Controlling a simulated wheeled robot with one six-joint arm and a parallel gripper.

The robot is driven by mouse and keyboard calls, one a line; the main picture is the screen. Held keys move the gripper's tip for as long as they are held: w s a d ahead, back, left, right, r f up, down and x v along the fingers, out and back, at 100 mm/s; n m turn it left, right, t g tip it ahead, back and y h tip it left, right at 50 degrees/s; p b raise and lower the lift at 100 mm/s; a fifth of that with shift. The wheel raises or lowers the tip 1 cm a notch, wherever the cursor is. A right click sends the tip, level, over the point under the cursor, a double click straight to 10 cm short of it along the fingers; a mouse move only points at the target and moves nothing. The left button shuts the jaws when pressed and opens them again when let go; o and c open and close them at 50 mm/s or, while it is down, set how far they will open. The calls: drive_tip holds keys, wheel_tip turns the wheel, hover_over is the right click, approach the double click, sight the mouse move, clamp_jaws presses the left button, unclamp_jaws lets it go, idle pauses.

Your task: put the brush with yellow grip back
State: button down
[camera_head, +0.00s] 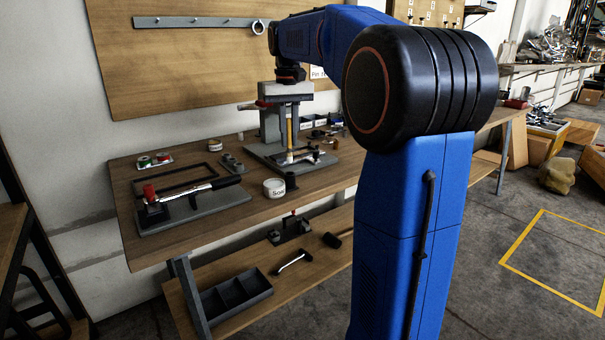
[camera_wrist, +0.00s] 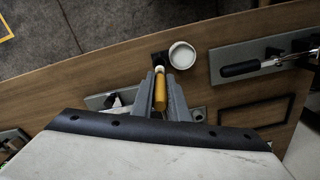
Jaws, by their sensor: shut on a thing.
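My gripper (camera_head: 289,108) is shut on the brush with yellow grip (camera_head: 289,132). The brush hangs upright, its pale end pointing down. In the wrist view the yellow grip (camera_wrist: 160,93) sits between the two grey fingers (camera_wrist: 162,86). A small dark cup (camera_head: 291,181) stands on the workbench beside a white tin (camera_head: 274,188) marked "Soa". The wrist view also shows the dark cup (camera_wrist: 159,57) and the open white tin (camera_wrist: 182,55), with the brush's pale end seen close to the cup. I cannot tell how high the brush is above the bench.
A grey plate with a black-handled tool (camera_head: 200,203) lies at the bench's left front. A grey stand (camera_head: 271,125) with a base plate is behind the brush. A dark frame (camera_head: 178,178) lies at the back left. A lower shelf (camera_head: 300,262) holds a tray and tools.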

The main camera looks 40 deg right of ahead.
sight(289, 119)
wheel_tip(289, 119, down, 4)
drive_tip(key=shift+d+r, duration=0.1)
drive_tip(key=shift+r, duration=0.15)
drive_tip(key=shift+f, duration=2.2)
drive_tip(key=shift+f, duration=0.15)
drive_tip(key=c, duration=1.7)
unclamp_jaws()
wheel_tip(289, 119, up, 12)
drive_tip(key=shift+r, duration=0.15)
